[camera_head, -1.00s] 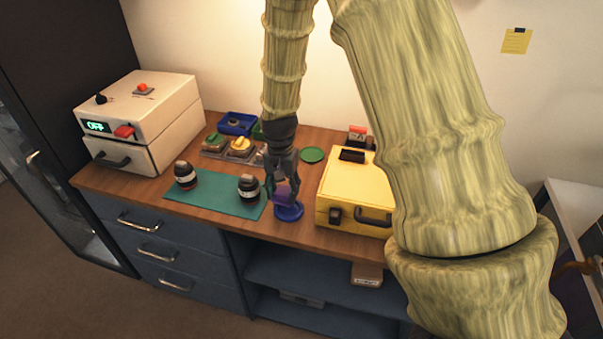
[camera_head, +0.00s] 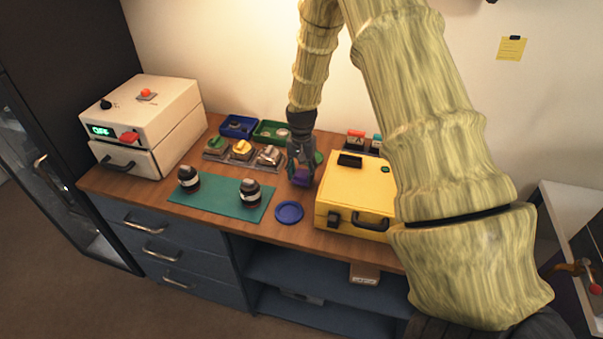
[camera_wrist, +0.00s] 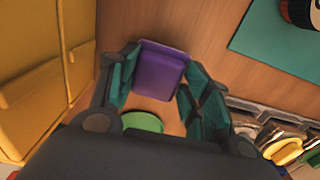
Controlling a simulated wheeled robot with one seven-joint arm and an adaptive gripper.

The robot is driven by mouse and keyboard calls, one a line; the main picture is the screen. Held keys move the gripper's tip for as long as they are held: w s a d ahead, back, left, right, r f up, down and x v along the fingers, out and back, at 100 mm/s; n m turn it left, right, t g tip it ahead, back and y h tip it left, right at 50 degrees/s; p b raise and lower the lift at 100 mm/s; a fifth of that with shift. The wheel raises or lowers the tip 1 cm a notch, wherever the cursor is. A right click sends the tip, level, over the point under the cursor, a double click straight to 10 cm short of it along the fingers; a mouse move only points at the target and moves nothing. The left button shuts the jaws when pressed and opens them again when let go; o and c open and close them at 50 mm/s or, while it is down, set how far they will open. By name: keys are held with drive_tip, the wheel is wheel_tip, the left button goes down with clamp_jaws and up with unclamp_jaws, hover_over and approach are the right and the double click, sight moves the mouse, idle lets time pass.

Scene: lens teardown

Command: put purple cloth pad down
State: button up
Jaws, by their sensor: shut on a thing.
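The purple cloth pad (camera_wrist: 158,70) is held between the two teal-tipped fingers of my gripper (camera_wrist: 155,85) in the wrist view. In the head view my gripper (camera_head: 301,172) is shut on the purple pad (camera_head: 301,178), above the wooden counter and left of the yellow case. How far the pad is above the counter is hard to tell. A blue round dish (camera_head: 289,212) lies in front of it, empty. A green round dish (camera_wrist: 143,122) shows below the gripper in the wrist view, partly hidden by the gripper body.
The yellow case (camera_head: 345,200) stands close on the right. A teal mat (camera_head: 215,202) with two dark lens barrels (camera_head: 250,190) lies to the left. Behind are small trays with colored parts (camera_head: 241,150), a blue bin (camera_head: 238,125) and a green bin (camera_head: 268,128). A white box (camera_head: 150,120) stands far left.

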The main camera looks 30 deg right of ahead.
drive_tip(key=shift+d+f, duration=0.1)
drive_tip(key=shift+f, duration=0.4)
drive_tip(key=shift+f+p, duration=0.15)
drive_tip(key=shift+p, duration=0.35)
drive_tip(key=shift+c, duration=0.4)
drive_tip(key=shift+f, duration=0.2)
drive_tip(key=shift+s, duration=0.1)
drive_tip(key=c, duration=0.3)
drive_tip(key=o, duration=1.5)
drive_tip(key=shift+f, duration=0.1)
